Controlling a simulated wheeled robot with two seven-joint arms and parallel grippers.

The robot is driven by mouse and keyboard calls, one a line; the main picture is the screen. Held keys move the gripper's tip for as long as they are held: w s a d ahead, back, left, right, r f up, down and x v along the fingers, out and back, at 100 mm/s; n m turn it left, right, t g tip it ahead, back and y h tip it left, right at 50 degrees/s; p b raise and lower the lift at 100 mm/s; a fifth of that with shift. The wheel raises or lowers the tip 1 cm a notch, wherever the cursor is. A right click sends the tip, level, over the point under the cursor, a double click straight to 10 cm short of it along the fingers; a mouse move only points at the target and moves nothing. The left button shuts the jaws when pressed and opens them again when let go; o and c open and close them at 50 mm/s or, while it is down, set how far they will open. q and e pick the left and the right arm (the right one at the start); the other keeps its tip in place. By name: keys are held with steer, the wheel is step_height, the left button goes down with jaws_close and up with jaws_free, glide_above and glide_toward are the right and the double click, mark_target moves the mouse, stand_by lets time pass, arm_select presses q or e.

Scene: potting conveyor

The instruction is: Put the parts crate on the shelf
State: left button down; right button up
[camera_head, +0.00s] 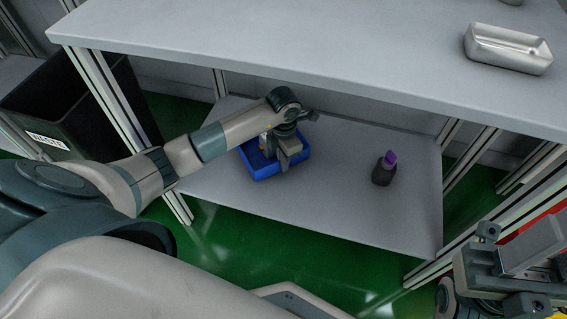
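The blue parts crate (265,174) sits on the lower shelf (345,190), towards its left side under the worktop. My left arm reaches in from the left under the worktop edge. My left gripper (281,160) points down at the crate, with its fingers over or inside it. The fingers and wrist hide part of the crate's inside, and I cannot tell whether they close on anything. Something small and yellowish shows beside the fingers in the crate. My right gripper (490,270) is at the lower right, away from the crate and partly cut off by the frame.
A dark bottle with a purple top (384,169) stands on the lower shelf right of the crate. The worktop (300,50) overhangs the shelf and carries a metal tray (508,49) at the right. A black waste bin (60,110) stands at the left. Metal posts frame the shelf.

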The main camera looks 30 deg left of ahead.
arm_select(q)
steer(key=shift+r, duration=0.1)
steer(key=c, duration=2.4)
jaws_free()
steer(key=shift+f, duration=0.2)
steer(key=o, duration=0.4)
steer(key=shift+r, duration=0.15)
